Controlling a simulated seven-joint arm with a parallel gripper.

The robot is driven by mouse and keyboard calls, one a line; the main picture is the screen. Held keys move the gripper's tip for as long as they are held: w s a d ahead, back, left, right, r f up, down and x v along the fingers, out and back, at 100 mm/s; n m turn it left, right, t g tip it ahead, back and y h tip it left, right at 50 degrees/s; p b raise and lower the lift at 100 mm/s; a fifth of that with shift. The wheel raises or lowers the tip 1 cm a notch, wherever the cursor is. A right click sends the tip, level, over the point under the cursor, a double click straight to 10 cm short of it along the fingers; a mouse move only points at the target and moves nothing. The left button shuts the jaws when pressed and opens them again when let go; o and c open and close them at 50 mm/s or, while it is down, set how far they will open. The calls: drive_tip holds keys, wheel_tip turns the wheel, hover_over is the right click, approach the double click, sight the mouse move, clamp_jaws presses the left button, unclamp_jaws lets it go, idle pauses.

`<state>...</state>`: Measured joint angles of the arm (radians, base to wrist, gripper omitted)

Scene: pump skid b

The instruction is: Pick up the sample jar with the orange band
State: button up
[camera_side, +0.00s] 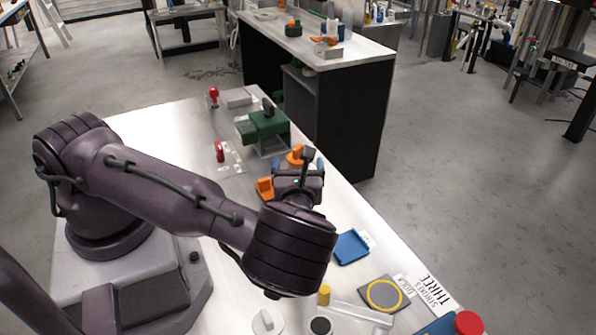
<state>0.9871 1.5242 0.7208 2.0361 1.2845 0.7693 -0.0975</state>
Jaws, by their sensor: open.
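My gripper (298,181) is over the middle of the light worktable (180,135), beyond my thick dark wrist. Its fingertips are mostly hidden, but it is open. I cannot make out a sample jar with an orange band. Two orange pieces show close to my gripper, one at its left (265,188) and one behind it (295,155); I cannot tell what they belong to. A red-capped container (468,323) is cut off at the bottom edge. No held object is visible.
A green machine (263,128) and a red-handled fixture (220,152) stand behind my gripper. A blue tray (352,247), a yellow ring on a grey pad (384,294) and a yellow-capped tube (324,295) lie nearer. A dark cabinet (340,120) stands beyond the table.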

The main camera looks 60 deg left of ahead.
sight(298, 164)
drive_tip(key=a, duration=0.1)
drive_tip(key=w+a, duration=0.1)
drive_tip(key=a+f, duration=0.1)
drive_tip(key=shift+w+a+f, duration=0.1)
drive_tip(key=shift+w+a, duration=0.15)
drive_tip(key=shift+w, duration=0.05)
drive_tip(key=shift+w+a, duration=0.3)
drive_tip(key=shift+a, duration=0.2)
drive_tip(key=c, duration=1.1)
